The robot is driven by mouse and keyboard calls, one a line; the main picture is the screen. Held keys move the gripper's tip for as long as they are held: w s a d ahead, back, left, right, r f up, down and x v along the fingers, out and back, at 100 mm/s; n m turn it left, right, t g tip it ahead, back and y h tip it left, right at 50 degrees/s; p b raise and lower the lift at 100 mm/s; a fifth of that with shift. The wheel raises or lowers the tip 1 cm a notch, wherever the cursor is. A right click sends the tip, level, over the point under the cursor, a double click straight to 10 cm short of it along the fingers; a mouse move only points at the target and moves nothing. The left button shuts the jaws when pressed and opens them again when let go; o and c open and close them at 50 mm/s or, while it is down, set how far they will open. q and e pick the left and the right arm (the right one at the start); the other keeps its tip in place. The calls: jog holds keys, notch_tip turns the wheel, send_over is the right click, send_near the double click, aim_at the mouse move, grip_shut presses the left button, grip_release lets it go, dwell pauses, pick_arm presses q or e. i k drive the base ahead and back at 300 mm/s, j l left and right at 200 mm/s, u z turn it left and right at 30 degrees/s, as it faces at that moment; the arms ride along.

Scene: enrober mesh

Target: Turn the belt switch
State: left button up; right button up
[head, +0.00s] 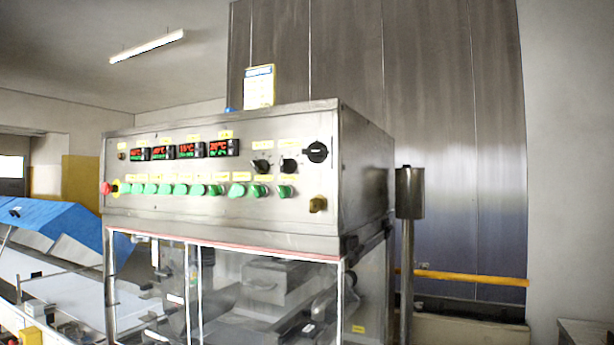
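A steel control panel (215,215) fills the middle of the head view, on top of a machine with clear sides. At its right are two black rotary knobs, one at left (261,166) and one at right (289,166), and a larger black rotary switch (317,152) near the top corner. Yellow labels sit by these controls, but their text is too small to read, so I cannot tell which is the belt switch. Neither of my grippers is in view.
A row of green buttons (180,190) and a red emergency button (105,188) line the panel below several digital displays (186,151). A blue-covered conveyor (60,228) stands at left. A steel post (409,195) stands close at right.

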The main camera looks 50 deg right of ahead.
aim_at(197, 190)
jog(key=z, duration=1.3)
